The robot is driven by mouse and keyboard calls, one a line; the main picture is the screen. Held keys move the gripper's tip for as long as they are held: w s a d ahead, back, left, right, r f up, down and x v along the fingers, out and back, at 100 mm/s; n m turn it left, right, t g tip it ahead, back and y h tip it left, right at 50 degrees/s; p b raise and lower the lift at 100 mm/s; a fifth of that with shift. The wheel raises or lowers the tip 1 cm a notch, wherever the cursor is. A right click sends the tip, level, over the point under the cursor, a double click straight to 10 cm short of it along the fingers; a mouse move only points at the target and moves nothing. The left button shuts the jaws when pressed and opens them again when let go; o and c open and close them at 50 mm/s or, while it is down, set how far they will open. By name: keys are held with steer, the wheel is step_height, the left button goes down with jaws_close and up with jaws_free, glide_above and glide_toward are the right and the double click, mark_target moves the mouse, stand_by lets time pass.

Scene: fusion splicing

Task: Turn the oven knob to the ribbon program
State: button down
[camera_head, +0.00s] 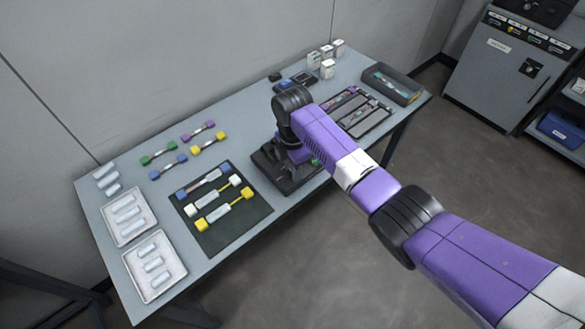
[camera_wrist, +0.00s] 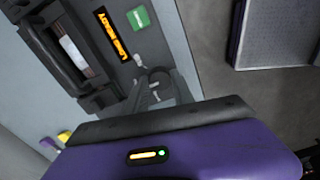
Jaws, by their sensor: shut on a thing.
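The dark splicing machine with the oven (camera_head: 268,172) sits at the table's front edge, mostly hidden under my arm in the head view. The wrist view shows its dark top close up, with an amber-lit display (camera_wrist: 112,34), a green button (camera_wrist: 138,18) and a slot holding a pale piece (camera_wrist: 73,52). The round dark knob (camera_wrist: 159,74) is near the machine's edge. My gripper (camera_wrist: 155,88) is shut on the knob, its fingers on either side. The fingers partly hide the knob, and I cannot read its program marks. In the head view my gripper is hidden behind my arm.
A dark mat (camera_head: 222,232) with several capped pieces lies left of the machine. White trays (camera_head: 127,238) stand at the table's left end. A dark case (camera_head: 375,112) and an open box (camera_head: 412,92) are to the right. A grey cabinet (camera_head: 490,85) stands beyond.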

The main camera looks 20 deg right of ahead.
steer(key=m+p, duration=0.2)
steer(key=m, duration=0.3)
steer(key=shift+r+m, duration=0.1)
steer(key=shift+m, duration=0.3)
steer(key=m+p, duration=0.1)
steer(key=m, duration=0.4)
stand_by(0.5)
steer(key=c, duration=1.1)
jaws_free()
step_height(320, 180, up, 8)
steer(key=shift+f+b, duration=0.15)
steer(key=shift+b, duration=0.25)
